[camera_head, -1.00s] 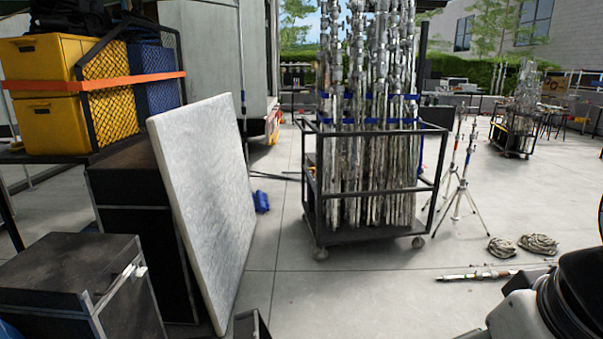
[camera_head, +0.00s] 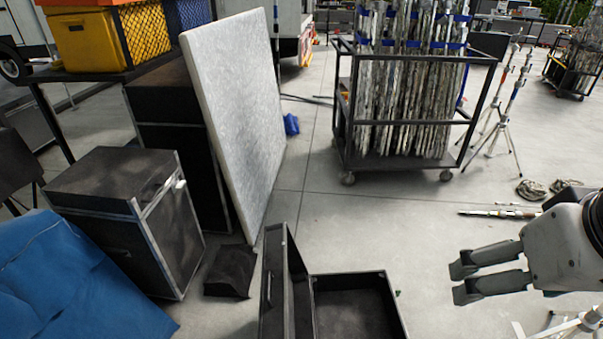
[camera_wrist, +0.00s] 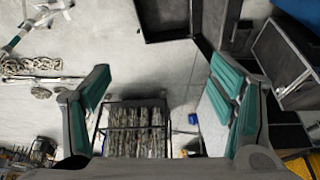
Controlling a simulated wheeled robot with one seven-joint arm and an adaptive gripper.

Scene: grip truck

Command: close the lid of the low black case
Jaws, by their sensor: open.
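The low black case stands on the floor at the bottom middle of the head view. Its box (camera_head: 378,288) has a dark empty interior and a thin pale rim. Its lid (camera_head: 273,285) stands up nearly vertical on the left side, so the case is open. The lower part of the case is cut off by the frame. In the wrist view the case (camera_wrist: 165,38) shows at the top centre. My gripper (camera_head: 458,281) is to the right of the case, apart from it, with its two fingers spread and nothing between them. It also shows in the wrist view (camera_wrist: 160,100).
A tall black case (camera_head: 128,210) and a leaning pale panel (camera_head: 235,120) stand left of the lid. A small black bag (camera_head: 230,270) lies by them. A blue cover (camera_head: 70,285) is lower left. A pole cart (camera_head: 408,115) stands behind. Floor between cart and case is clear.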

